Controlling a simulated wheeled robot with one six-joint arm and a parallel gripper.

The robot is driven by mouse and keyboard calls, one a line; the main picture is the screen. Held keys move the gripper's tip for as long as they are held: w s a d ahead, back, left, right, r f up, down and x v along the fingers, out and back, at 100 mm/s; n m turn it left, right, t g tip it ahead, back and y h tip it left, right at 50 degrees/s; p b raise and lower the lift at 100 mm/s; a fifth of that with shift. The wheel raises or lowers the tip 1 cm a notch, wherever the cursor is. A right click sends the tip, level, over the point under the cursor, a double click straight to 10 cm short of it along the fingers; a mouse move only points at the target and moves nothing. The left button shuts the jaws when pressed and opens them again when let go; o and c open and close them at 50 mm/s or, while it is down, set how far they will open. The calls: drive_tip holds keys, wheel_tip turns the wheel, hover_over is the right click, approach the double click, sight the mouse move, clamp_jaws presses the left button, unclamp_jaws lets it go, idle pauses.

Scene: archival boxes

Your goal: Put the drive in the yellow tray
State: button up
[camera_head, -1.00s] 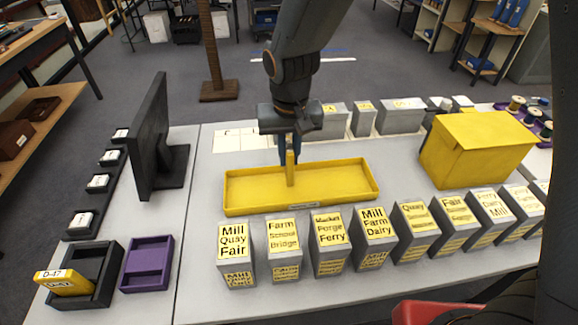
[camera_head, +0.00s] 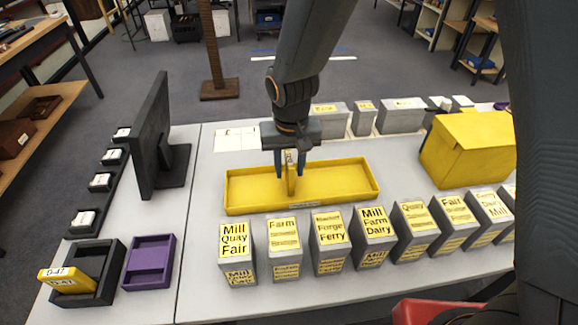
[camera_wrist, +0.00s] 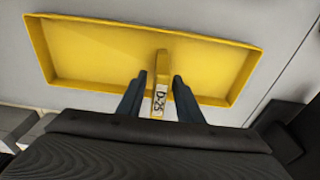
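A narrow yellow drive labelled D-25 (camera_wrist: 161,85) stands on edge inside the yellow tray (camera_head: 240,192). It also shows in the head view (camera_head: 291,183), near the tray's middle. My gripper (camera_head: 290,174) points down over the tray. Its dark blue fingers stand on either side of the drive, with a gap on each side in the wrist view (camera_wrist: 160,92). The gripper is open and the drive's labelled end is between the fingers. The tray's floor is otherwise bare.
Grey label boxes (camera_head: 330,254) stand in a row in front of the tray. A yellow box (camera_head: 470,150) is at the right. A black screen (camera_head: 150,135) stands left. A black holder (camera_head: 103,283) with drive D-47 (camera_head: 68,280) and a purple tray (camera_head: 150,262) are front left.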

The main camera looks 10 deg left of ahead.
drive_tip(key=shift+r, duration=0.1)
drive_tip(key=r, duration=0.4)
drive_tip(key=s+r+b, duration=0.1)
drive_tip(key=r, duration=0.7)
drive_tip(key=shift+s+d+b, duration=0.2)
drive_tip(key=shift+b, duration=0.15)
drive_tip(key=shift+r, duration=0.1)
